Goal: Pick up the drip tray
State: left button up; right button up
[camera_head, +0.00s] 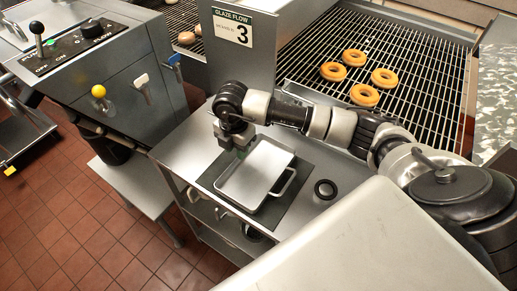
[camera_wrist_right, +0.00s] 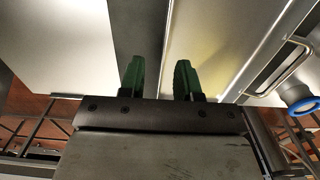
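The drip tray (camera_head: 255,170) is a shallow, shiny metal rectangle with a wire handle on its right side. It lies on a dark mat (camera_head: 268,218) on a metal side table. My right gripper (camera_head: 237,148) is at the tray's far left corner, pointing down. In the right wrist view my right gripper (camera_wrist_right: 158,75) has its two green fingers apart. The drip tray (camera_wrist_right: 215,45) is under the right finger, and its edge runs between the fingers. I cannot tell whether they touch it. My left gripper is not in view.
A dark ring (camera_head: 325,189) lies right of the mat. Several doughnuts (camera_head: 364,94) sit on the wire rack behind my right arm. A control cabinet (camera_head: 100,75) with knobs stands at the left. Bare table (camera_head: 190,150) shows left of the mat.

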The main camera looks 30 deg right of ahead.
jog(key=shift+s+a+f, duration=0.1)
jog(key=shift+s+f, duration=0.05)
jog(key=shift+f, duration=0.5)
jog(key=shift+s+f, duration=0.15)
jog(key=shift+f, duration=0.45)
jog(key=shift+w+f, duration=0.15)
jog(key=shift+f, duration=0.4)
grip_shut()
jog(key=shift+r, duration=0.1)
